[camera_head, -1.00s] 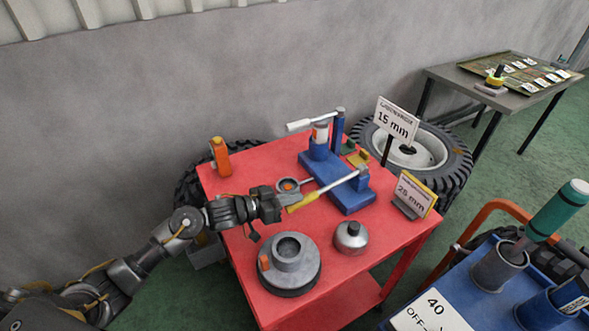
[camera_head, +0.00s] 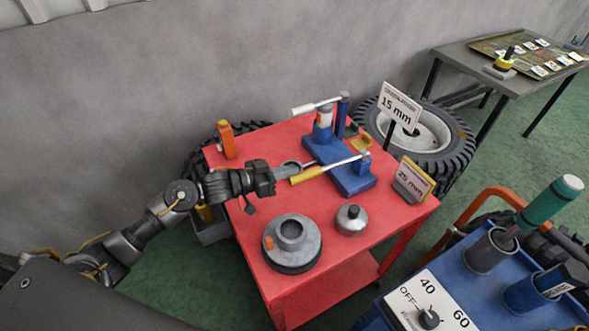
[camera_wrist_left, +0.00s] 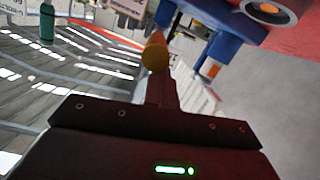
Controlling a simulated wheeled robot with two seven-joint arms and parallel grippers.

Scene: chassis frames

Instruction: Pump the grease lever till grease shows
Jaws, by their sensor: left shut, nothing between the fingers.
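A lever with a yellow grip (camera_head: 310,174) and a pale metal rod reaches left from a blue stand on the blue base plate (camera_head: 352,184). The grip also shows nearly end-on in the left wrist view (camera_wrist_left: 155,53). My left gripper (camera_head: 290,172) is shut and empty, its fingertips close beside the grip's near end; I cannot tell whether they touch. A second lever with a white handle (camera_head: 303,108) stands by the blue post behind. A small round cup (camera_head: 292,164) is partly hidden by my fingers; the wrist view shows a ring with an orange centre (camera_wrist_left: 267,8). My right gripper is out of view.
The red cart top (camera_head: 250,217) also carries an orange block (camera_head: 227,140), a round grey hub (camera_head: 291,243), a silver can (camera_head: 351,220) and signs marked 15 mm (camera_head: 401,107) and 25 mm (camera_head: 413,181). A blue cart (camera_head: 455,283) stands at lower right.

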